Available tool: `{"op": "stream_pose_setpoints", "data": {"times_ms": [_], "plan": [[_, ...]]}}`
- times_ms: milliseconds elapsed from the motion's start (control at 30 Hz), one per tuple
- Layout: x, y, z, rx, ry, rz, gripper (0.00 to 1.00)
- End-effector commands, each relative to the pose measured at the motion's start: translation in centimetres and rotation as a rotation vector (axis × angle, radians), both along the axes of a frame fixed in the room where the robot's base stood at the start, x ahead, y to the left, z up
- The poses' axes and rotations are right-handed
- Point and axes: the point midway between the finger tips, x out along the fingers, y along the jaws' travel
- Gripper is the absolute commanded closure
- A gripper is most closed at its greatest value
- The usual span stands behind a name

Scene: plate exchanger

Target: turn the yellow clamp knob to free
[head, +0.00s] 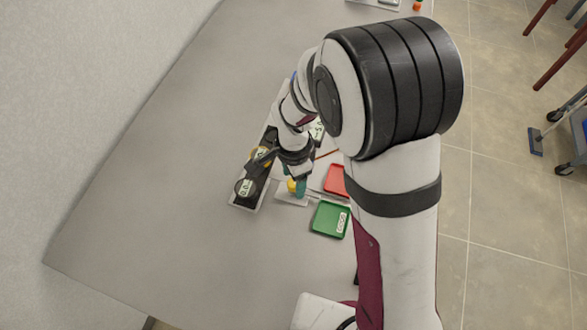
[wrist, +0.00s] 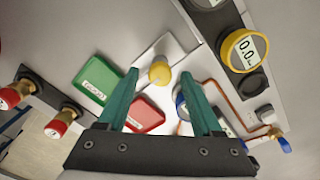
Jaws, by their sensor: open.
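The yellow clamp knob (wrist: 159,71) is a small round yellow cap on a pale plate (wrist: 177,48) in the wrist view. It also shows in the head view (head: 292,186), partly covered by my gripper. My gripper (wrist: 158,84) has two teal fingers, spread wide apart and empty. In the wrist view the knob appears between the fingertips, with a gap on both sides. In the head view my gripper (head: 298,188) is right over the knob. I cannot tell how far the tips are above it. No mark showing the knob's turn position is readable.
A green tray (wrist: 97,82) and a red tray (wrist: 149,112) lie beside the plate. A dark panel with a yellow-ringed gauge (wrist: 231,48) stands on the other side. A copper pipe and a blue-handled valve (wrist: 283,143) are nearby. Red-capped fittings (wrist: 60,124) are at left.

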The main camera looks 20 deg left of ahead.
Motion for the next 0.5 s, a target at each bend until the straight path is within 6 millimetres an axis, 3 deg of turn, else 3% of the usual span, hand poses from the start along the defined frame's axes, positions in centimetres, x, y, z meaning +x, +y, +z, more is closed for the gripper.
{"op": "stream_pose_setpoints", "data": {"times_ms": [167, 400, 500], "plan": [[0.2, 0.1, 4.1, 0.005, -0.008, 0.000, 0.33], [0.1, 0.1, 11.6, 0.005, -0.006, 0.000, 0.33], [0.1, 0.1, 13.7, 0.003, -0.004, 0.000, 0.33]]}}
